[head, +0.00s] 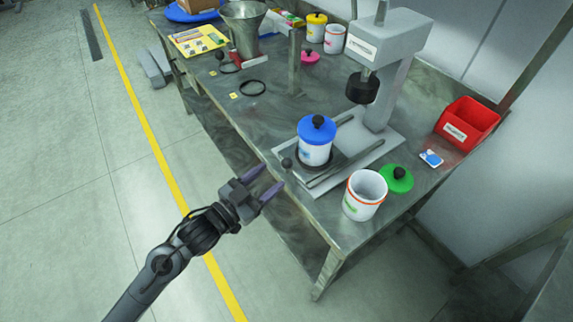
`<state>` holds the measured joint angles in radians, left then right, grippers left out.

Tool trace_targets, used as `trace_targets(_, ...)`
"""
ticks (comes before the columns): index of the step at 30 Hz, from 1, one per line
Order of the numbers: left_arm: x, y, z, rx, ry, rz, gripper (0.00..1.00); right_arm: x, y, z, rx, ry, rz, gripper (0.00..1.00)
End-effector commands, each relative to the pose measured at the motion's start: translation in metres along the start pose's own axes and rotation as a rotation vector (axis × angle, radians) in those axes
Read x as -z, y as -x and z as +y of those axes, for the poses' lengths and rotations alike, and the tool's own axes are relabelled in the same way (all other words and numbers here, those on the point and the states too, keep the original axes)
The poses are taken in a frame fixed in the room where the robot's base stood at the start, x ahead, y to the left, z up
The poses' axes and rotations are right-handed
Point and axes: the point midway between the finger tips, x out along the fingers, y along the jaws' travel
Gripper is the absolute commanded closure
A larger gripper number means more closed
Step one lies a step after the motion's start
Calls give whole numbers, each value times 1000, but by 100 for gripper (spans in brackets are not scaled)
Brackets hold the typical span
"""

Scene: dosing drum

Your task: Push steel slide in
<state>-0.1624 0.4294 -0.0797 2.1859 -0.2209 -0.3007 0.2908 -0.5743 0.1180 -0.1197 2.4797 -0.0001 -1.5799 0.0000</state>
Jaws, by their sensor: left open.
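The steel slide (297,170) lies between two rails on the base plate of the press (385,50). A dark round knob (287,162) stands at its near left end. A white jar with a blue lid (315,148) stands upright on the slide, within a dark ring. The jar is in front of the black press head (361,88), not under it. My left gripper (266,182) is open and empty, with its fingers pointing toward the table edge. It shows to the lower left of the knob, apart from it. My right gripper is not in view.
An open white jar (364,195) and a green lid (397,178) are at the table's front right corner. A red bin (467,123) stands behind. A steel funnel (243,28) and an upright post (295,62) stand farther left.

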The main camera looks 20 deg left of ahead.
Motion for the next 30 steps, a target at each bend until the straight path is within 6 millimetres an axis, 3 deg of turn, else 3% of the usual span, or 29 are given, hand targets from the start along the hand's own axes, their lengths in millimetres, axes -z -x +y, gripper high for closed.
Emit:
trace_targets(6, -2, -34, 0, 2, 0, 2, 43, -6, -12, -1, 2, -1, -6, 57)
trace_targets(15, -2, -66, 0, 1, 0, -1, 43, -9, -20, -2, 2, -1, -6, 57)
trace_targets(29, -1, -74, 0, 0, 0, -2, 43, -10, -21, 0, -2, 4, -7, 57)
trace_targets(30, -1, -74, 0, 0, 0, -2, 48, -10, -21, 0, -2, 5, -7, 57)
